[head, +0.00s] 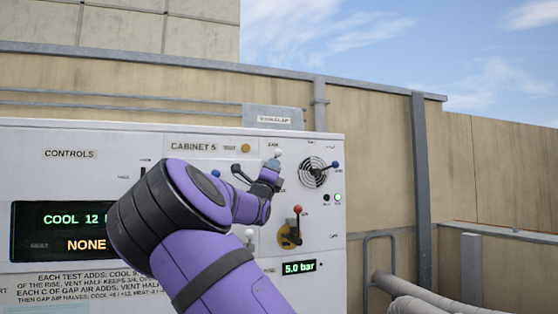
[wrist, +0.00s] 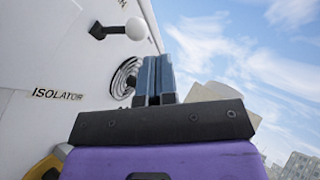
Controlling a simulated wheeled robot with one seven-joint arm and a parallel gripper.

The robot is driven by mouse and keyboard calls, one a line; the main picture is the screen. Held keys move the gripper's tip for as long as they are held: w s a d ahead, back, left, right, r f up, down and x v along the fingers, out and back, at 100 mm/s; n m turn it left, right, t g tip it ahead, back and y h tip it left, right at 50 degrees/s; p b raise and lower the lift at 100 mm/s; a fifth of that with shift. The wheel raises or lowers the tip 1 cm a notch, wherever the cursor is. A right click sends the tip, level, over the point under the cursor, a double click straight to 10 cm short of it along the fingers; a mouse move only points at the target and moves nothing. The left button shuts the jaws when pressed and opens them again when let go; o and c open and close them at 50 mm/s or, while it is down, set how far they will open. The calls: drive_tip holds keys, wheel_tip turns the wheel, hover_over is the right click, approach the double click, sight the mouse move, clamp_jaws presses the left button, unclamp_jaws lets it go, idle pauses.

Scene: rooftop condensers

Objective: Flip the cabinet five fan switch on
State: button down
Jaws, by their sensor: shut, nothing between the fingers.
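The cabinet 5 panel (head: 230,138) is white and fills the left and middle of the head view. A small lever with a white ball knob (head: 278,150) sits near its top, under a label too small to read surely. The lever also shows in the wrist view (wrist: 135,28), black-stemmed and sticking out from the panel. My gripper (head: 272,163) is just below this knob in the head view. In the wrist view its blue-grey fingers (wrist: 154,78) are shut and empty, below and right of the knob, with a visible gap. My wrist partly hides the panel.
Right of my gripper are a round fan grille (head: 313,173), a blue-knobbed lever (head: 336,166) and a lit green lamp (head: 337,198). A red-knobbed lever (head: 297,210) on a yellow plate is below. Pipes (head: 425,305) run at lower right.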

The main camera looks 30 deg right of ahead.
drive_tip(key=s+a+f, duration=0.3)
drive_tip(key=s+a, duration=0.3)
drive_tip(key=shift+s, duration=0.2)
drive_tip(key=shift+d, duration=0.1)
idle(0.6)
